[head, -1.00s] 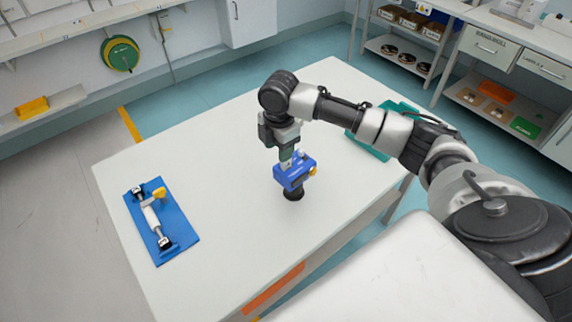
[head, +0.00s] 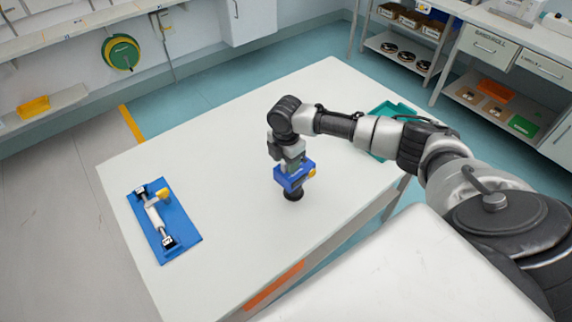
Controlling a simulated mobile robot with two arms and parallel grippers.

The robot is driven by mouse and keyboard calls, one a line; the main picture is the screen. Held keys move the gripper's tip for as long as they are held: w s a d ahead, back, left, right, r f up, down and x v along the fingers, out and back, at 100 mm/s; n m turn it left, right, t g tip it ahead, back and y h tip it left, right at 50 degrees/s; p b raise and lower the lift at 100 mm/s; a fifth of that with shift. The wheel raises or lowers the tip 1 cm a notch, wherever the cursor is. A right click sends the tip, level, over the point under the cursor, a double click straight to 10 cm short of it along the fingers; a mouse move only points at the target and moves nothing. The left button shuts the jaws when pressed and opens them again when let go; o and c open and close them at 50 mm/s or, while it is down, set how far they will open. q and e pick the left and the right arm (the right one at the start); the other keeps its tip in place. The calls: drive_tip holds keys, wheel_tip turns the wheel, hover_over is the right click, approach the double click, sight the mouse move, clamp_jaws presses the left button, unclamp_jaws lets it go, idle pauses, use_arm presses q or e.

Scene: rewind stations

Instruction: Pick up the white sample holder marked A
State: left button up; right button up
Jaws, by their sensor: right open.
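My right gripper (head: 292,163) is open and points down at a blue device with a yellow knob (head: 294,178), which stands on a round black foot on the white table. The fingertips are at the top of the device and mostly hidden, so I cannot tell whether they touch it. No white holder with a readable letter A shows; anything white at the gripper is covered by the fingers. My left gripper is out of view.
A blue board (head: 178,221) with a white cylinder, black end pieces and a yellow knob lies at the table's left. A teal tray (head: 379,147) sits at the right edge, behind my arm. The white tabletop (head: 235,200) between is clear.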

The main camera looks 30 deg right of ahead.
drive_tip(key=shift+f, duration=0.45)
drive_tip(key=shift+c, duration=0.5)
clamp_jaws()
drive_tip(key=shift+r, duration=0.1)
